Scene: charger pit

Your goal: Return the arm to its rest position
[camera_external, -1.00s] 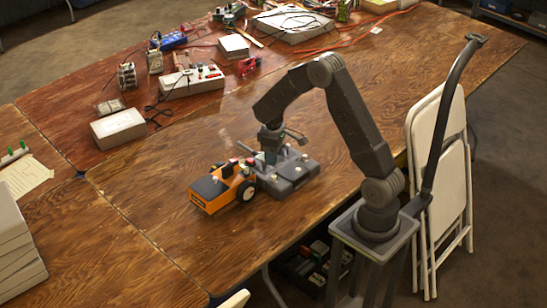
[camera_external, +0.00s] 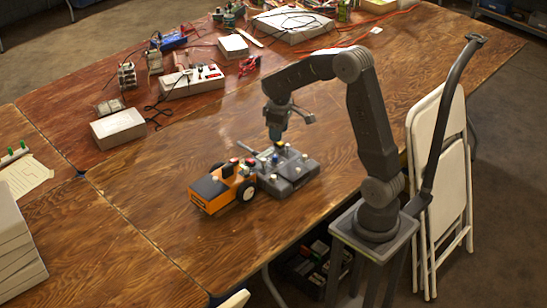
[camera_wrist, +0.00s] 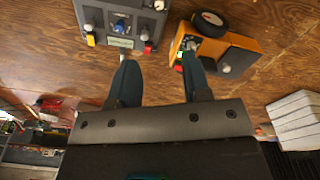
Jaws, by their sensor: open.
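My gripper (camera_external: 276,136) hangs above the grey charger block (camera_external: 289,184), with a clear gap below its fingertips. In the wrist view my gripper (camera_wrist: 158,70) has its two dark fingers apart and nothing between them. The grey block shows in the wrist view (camera_wrist: 122,22) at the top, with a blue knob and red and yellow parts on it. An orange vehicle (camera_external: 215,190) with a black top and white-hubbed wheels stands right beside the block, on its left. The vehicle also shows in the wrist view (camera_wrist: 245,57), at the upper right.
A white box (camera_external: 117,128), a power strip (camera_external: 192,82) and red pliers (camera_external: 249,65) lie farther back on the wooden table (camera_external: 140,215). Folded white chairs (camera_external: 440,170) stand to the right of my arm. The table front is mostly clear.

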